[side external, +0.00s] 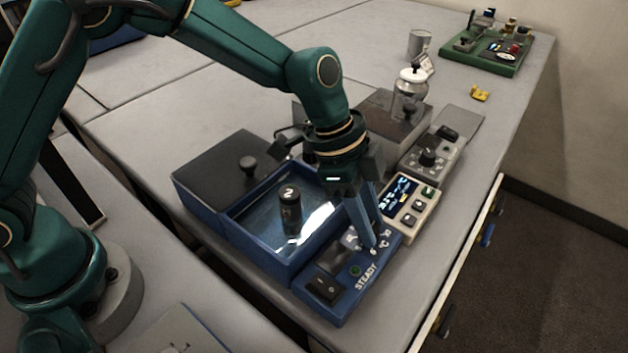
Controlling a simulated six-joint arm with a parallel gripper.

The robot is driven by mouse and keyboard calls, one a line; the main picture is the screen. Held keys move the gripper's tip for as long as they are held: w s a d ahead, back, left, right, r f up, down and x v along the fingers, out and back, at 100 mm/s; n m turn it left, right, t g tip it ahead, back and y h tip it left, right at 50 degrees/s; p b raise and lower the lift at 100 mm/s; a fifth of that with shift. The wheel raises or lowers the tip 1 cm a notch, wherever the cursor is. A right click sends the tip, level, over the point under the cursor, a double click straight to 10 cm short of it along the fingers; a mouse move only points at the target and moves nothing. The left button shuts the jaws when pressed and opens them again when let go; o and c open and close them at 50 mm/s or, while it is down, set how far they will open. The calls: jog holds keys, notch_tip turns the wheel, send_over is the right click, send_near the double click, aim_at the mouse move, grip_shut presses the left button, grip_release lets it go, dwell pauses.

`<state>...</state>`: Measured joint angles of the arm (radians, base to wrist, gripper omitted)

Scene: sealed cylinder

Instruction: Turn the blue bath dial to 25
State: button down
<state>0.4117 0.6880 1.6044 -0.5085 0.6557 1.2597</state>
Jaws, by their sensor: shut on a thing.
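The blue bath (289,280) stands in the middle of the table, with a black cylinder (290,216) marked 2 upright inside it. Its blue control panel (334,305) is at the front, with a dark switch, a small green light beside STEADY and a scale around the dial. My gripper (362,240) points down over this panel and is shut on the dial (349,241). The fingers cover much of the dial and part of the scale, so I cannot read its setting.
A dark lid (225,172) with a knob adjoins the bath at left. A beige display unit (409,205) stands close right of my gripper, with a grey dial unit (432,158) behind it. A glass jar (409,90) and a green tray (490,50) are farther back.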

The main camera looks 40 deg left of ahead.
aim_at(353, 230)
jog(key=shift+m, duration=0.5)
jog(key=shift+a, duration=0.1)
jog(key=c, duration=0.6)
grip_release()
jog(key=shift+v, duration=2.55)
jog(key=shift+w+r, duration=0.1)
jog(key=shift+w, duration=0.05)
